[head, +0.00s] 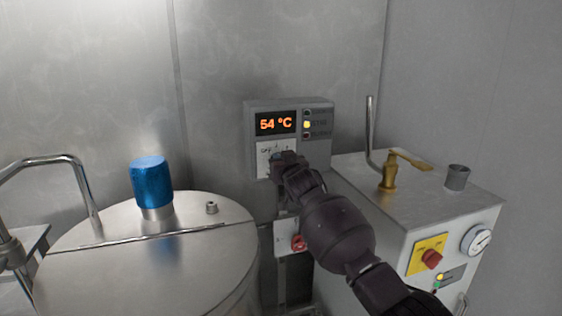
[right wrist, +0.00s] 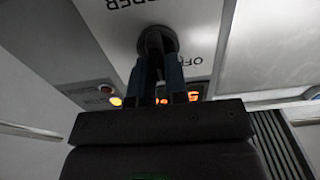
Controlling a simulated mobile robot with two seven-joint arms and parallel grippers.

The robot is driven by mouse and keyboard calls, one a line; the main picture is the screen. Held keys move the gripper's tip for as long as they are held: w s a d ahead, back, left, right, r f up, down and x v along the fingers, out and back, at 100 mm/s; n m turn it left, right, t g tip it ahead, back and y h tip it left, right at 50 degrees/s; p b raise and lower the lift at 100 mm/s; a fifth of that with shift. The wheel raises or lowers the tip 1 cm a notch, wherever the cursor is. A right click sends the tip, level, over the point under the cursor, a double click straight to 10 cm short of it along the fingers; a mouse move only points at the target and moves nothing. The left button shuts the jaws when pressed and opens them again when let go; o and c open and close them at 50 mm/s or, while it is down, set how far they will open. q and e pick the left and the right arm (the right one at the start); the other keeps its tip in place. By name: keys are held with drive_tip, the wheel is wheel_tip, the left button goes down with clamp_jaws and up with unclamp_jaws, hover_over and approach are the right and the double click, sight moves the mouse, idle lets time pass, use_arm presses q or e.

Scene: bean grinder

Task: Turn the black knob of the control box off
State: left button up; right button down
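The control box (head: 252,112) is a grey box on the back wall. Its display reads 54 °C, and one yellow lamp is lit. My right gripper (head: 276,160) is at its lower white label plate and hides the knob in the head view. In the right wrist view the round black knob (right wrist: 157,38) shows, with upside-down lettering including "OFF" beside it. The fingers of my right gripper (right wrist: 156,75) are close together, one on each side of the knob's raised grip, and appear shut on it. My left gripper is not in view.
A steel drum with a blue cap (head: 148,172) stands at the left. A grey machine (head: 420,195) with a brass lever (head: 390,175), a red switch (head: 431,259) and a gauge (head: 476,240) is at the right. A red knob (head: 299,243) sits on a plate below the box.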

idle(0.3)
drive_tip(key=shift+s+a+f+n+p, duration=0.1)
drive_tip(key=shift+n+p, duration=0.1)
drive_tip(key=shift+n, duration=1.25)
drive_tip(key=shift+a+n+p, duration=0.15)
drive_tip(key=shift+n+p, duration=0.1)
drive_tip(key=shift+n, duration=1.25)
drive_tip(key=shift+s+a+f+n+p, duration=0.1)
drive_tip(key=shift+n+p, duration=0.1)
drive_tip(key=shift+n, duration=1.25)
drive_tip(key=c, duration=1.1)
unclamp_jaws()
drive_tip(key=shift+c, duration=0.2)
drive_tip(key=shift+s, duration=0.1)
drive_tip(key=v, duration=1)
drive_tip(key=shift+s, duration=0.25)
drive_tip(key=shift+r, duration=0.1)
